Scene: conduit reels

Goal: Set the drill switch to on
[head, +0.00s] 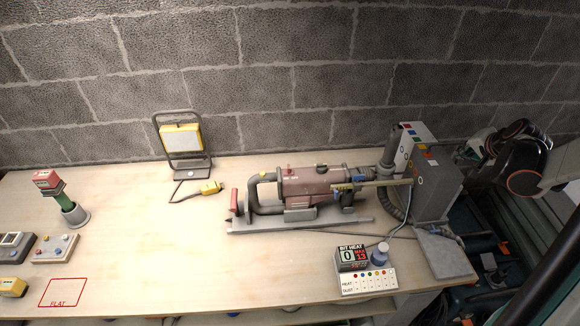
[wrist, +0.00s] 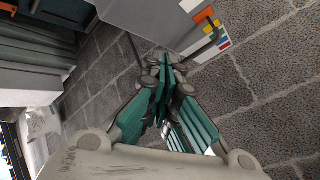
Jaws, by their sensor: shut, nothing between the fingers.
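The drill (head: 308,184) is a dull red, barrel-shaped machine lying on a grey stand on the bench, with a red-gripped side handle (head: 234,200) at its left. A small red part sits on top of its body and a blue part near its right end; I cannot tell which is the switch or how it is set. My gripper (wrist: 166,62) has teal fingers that are shut and empty in the wrist view, close to a grey box (wrist: 160,20) with coloured labels. In the head view my arm is at the far right, well apart from the drill.
A grey box (head: 437,180) with a hose stands right of the drill. A work lamp (head: 182,138) stands behind left. The bench's middle left is clear; a block wall is behind.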

